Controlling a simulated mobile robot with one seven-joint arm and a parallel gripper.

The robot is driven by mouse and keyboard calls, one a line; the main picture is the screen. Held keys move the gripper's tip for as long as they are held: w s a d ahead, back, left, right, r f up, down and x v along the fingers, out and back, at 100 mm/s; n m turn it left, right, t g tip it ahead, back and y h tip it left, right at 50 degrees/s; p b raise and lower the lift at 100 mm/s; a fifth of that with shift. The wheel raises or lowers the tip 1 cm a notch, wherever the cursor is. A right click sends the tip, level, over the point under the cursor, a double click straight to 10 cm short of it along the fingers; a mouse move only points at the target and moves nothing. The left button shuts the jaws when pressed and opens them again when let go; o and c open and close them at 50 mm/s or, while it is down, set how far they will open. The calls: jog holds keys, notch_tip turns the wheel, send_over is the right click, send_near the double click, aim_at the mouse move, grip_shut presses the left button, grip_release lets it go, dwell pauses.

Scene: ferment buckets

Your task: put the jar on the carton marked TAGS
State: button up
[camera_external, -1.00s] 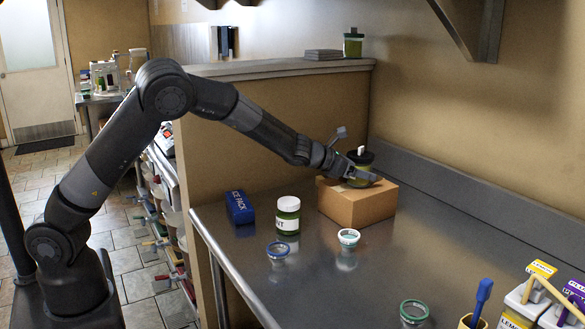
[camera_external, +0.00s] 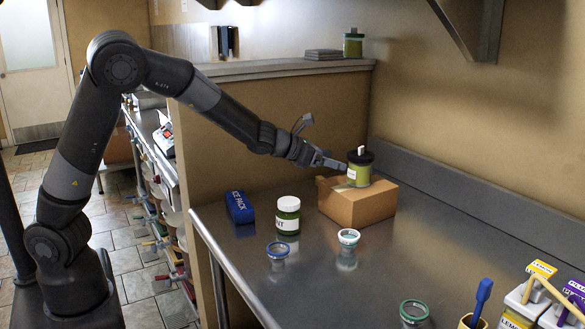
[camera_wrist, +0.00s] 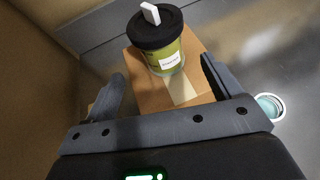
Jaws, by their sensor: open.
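A green jar (camera_external: 359,168) with a black lid, a white tab on top and a white label stands upright on a brown carton (camera_external: 357,207). In the wrist view the jar (camera_wrist: 167,52) stands on the top of the carton (camera_wrist: 196,88), ahead of my fingers. My gripper (camera_external: 338,165) is open and empty, just left of the jar and apart from it. The wrist view shows the open fingers (camera_wrist: 162,90) spread wide with nothing between them. No TAGS mark on the carton is readable from here.
A second green jar with a white lid (camera_external: 288,215), a blue ice pack (camera_external: 239,207) and small cups (camera_external: 348,238) stand on the steel counter (camera_external: 350,290). Caddies (camera_external: 530,295) stand front right. The counter's middle is clear.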

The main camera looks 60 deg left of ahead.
jog(key=s+a+r+n+g+y, duration=0.15)
jog(key=s+a+r+n, duration=0.3)
jog(key=s+n, duration=0.6)
jog(key=s+a+r+n+g+y, duration=0.1)
jog(key=s+a+r+n+y, duration=0.2)
jog(key=s+a+n, duration=0.55)
jog(key=s+d+f+n+g, duration=0.1)
jog(key=s+d+n+g, duration=0.1)
jog(key=s+n, duration=0.7)
jog(key=s+d+f+n+g+h, duration=0.1)
jog(key=s+d+n+g, duration=0.2)
jog(key=s+n, duration=0.7)
jog(key=s+d, duration=0.1)
jog(key=s, duration=0.7)
jog(key=shift+d+f+n, duration=0.15)
jog(key=shift+d+n, duration=0.1)
jog(key=shift+n, duration=0.05)
jog(key=shift+w+h, duration=0.1)
jog(key=shift+h, duration=0.15)
